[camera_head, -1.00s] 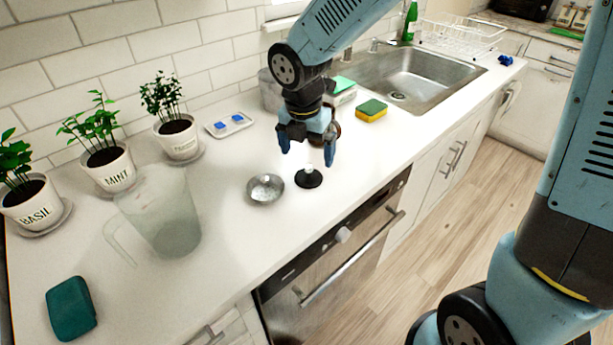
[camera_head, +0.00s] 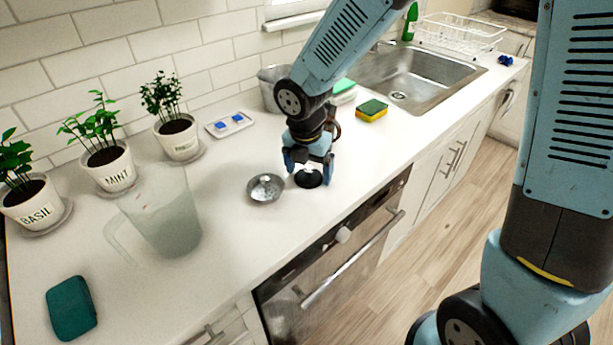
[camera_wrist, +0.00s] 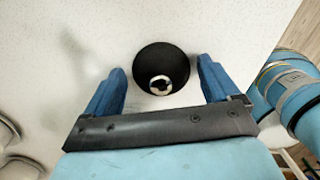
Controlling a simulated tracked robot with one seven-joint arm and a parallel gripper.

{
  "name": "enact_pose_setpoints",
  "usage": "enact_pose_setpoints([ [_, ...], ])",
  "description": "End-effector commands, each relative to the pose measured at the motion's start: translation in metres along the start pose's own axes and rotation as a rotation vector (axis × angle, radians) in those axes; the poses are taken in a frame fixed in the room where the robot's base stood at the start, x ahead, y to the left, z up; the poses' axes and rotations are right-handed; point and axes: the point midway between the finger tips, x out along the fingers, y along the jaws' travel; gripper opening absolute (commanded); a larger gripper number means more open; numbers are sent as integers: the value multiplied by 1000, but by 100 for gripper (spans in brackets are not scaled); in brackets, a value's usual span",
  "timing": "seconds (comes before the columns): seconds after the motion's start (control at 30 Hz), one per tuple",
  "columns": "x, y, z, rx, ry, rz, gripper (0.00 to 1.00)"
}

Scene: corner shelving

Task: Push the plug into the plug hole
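The plug is a black rubber disc (camera_head: 308,179) with a pale stem, standing on the white counter. The wrist view shows the black disc (camera_wrist: 150,58) with a round pale and dark top. My gripper (camera_head: 308,172) is low over the plug, with its blue fingers apart on either side. In the wrist view the fingers of my gripper (camera_wrist: 161,70) are open, with visible gaps to the plug. The plug hole (camera_head: 398,95) is in the floor of the steel sink (camera_head: 425,75) at the back right.
A small metal dish (camera_head: 265,188) sits just left of my gripper. A clear jug (camera_head: 165,220), potted herbs (camera_head: 110,170) and a teal object (camera_head: 71,308) stand farther left. A sponge (camera_head: 371,111) and a metal container (camera_head: 272,88) lie toward the sink.

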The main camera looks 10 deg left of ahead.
Motion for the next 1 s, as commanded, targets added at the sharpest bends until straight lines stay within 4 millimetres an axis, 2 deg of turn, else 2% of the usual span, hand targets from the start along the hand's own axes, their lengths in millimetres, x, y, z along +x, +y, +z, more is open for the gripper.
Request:
enact_pose_setpoints([
  [0.07, 0, 0, 0, 0, 0, 0, 81],
  [0.53, 0, 0, 0, 0, 0, 0, 37],
  [0.8, -5, 0, 1, 1, -2, 2, 37],
  [1.0, -33, 1, 5, 3, -4, 4, 37],
])
